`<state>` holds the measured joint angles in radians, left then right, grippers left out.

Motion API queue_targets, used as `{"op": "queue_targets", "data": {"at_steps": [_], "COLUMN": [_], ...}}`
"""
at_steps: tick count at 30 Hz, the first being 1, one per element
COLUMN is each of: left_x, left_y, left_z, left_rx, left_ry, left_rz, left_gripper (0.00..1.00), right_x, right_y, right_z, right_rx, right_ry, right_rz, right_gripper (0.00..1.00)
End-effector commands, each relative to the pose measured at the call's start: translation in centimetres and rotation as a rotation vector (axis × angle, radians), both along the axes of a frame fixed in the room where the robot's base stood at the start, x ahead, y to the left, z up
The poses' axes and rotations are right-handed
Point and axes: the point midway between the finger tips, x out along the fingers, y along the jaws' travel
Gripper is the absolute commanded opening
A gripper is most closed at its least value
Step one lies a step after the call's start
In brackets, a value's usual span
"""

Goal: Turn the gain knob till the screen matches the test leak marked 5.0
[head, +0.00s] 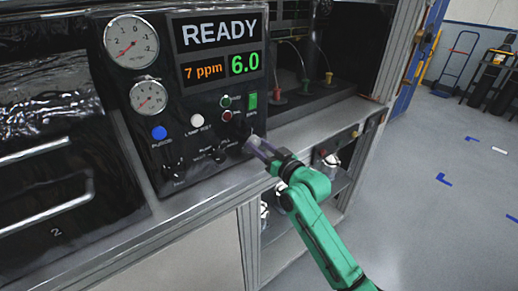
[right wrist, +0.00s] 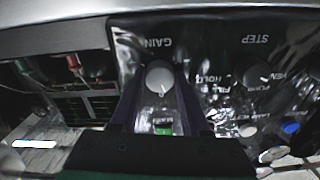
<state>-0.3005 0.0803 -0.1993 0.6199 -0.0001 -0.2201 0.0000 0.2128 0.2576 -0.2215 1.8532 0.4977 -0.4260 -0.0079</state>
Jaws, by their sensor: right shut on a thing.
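The screen (head: 220,45) on the black panel reads READY, with 7 ppm in orange and 6.0 in green. The gain knob (right wrist: 159,75) is a pale round knob beside the label GAIN, upside down in the right wrist view. My right gripper (right wrist: 159,84) has a finger on each side of this knob and is shut on it. No test leak marked 5.0 can be read. My left gripper is not in view.
A STEP knob (right wrist: 257,76) sits beside the gain knob. Two round gauges, a blue button (head: 159,133), a white button (head: 197,120) and several small switches share the panel. Coloured fittings with tubes (head: 304,86) stand in the bay to the right. Open floor lies further right.

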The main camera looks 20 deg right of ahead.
Motion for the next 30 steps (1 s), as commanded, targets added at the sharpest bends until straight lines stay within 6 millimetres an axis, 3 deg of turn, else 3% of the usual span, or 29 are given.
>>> {"op": "queue_targets", "data": {"at_steps": [18,30], "left_x": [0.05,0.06], "left_y": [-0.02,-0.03], "left_z": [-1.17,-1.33], "left_rx": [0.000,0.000], "left_ry": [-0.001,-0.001], "left_rz": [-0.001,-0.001], "left_gripper": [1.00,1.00], "right_x": [0.04,0.05], "right_y": [-0.10,-0.09], "right_z": [-0.26,-0.21], "right_rx": [-0.521,-0.697], "right_ry": [-0.201,-0.272], "right_rz": [0.002,0.001], "right_gripper": [0.00,0.00]}}
